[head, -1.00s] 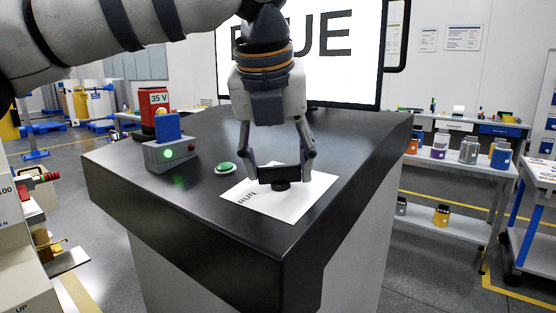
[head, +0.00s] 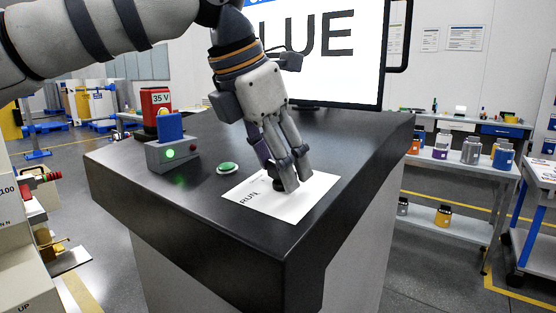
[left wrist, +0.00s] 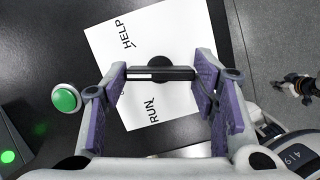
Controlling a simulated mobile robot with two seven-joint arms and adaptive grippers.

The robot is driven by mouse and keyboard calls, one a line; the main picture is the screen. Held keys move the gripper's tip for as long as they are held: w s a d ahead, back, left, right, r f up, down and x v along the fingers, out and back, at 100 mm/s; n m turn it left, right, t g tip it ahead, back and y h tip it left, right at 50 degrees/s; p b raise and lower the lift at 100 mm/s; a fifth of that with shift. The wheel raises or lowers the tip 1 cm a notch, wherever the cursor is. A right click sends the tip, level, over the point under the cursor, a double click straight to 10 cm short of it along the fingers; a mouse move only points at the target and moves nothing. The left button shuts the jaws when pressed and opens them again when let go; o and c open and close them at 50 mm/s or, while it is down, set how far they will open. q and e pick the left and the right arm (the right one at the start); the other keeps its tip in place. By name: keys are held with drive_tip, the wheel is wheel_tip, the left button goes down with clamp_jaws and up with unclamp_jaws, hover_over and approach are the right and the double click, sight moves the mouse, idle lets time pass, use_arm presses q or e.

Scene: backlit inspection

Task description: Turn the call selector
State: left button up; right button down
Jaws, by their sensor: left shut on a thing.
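The call selector (left wrist: 160,74) is a black bar handle on a round black base, on a white sheet (head: 300,203) marked HELP and RUN. In the left wrist view a white stripe on the handle's left end points left, between the two words. My left gripper (left wrist: 160,78) is shut on the selector, with one purple-padded finger at each end of the bar. In the head view the left gripper (head: 285,187) reaches down to the sheet, and its fingers hide most of the selector.
A green push button (head: 228,167) sits left of the sheet. Further left is a grey box (head: 172,154) with a lit green lamp and a blue block. A large screen (head: 330,50) stands at the back of the dark desk (head: 180,215). The desk's front is clear.

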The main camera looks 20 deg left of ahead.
use_arm(q)
drive_tip(key=m+g, duration=0.1)
drive_tip(key=m, duration=0.3)
drive_tip(key=shift+w+m+h, duration=0.1)
drive_tip(key=shift+m+h, duration=0.2)
drive_tip(key=shift+h, duration=0.1)
drive_tip(key=shift+m+g+h, duration=0.3)
drive_tip(key=shift+m+g, duration=0.1)
drive_tip(key=shift+m, duration=1.6)
drive_tip(key=o, duration=1.2)
drive_tip(key=shift+c, duration=0.2)
drive_tip(key=shift+a, duration=0.1)
drive_tip(key=v, duration=1.2)
drive_tip(key=shift+w, duration=0.1)
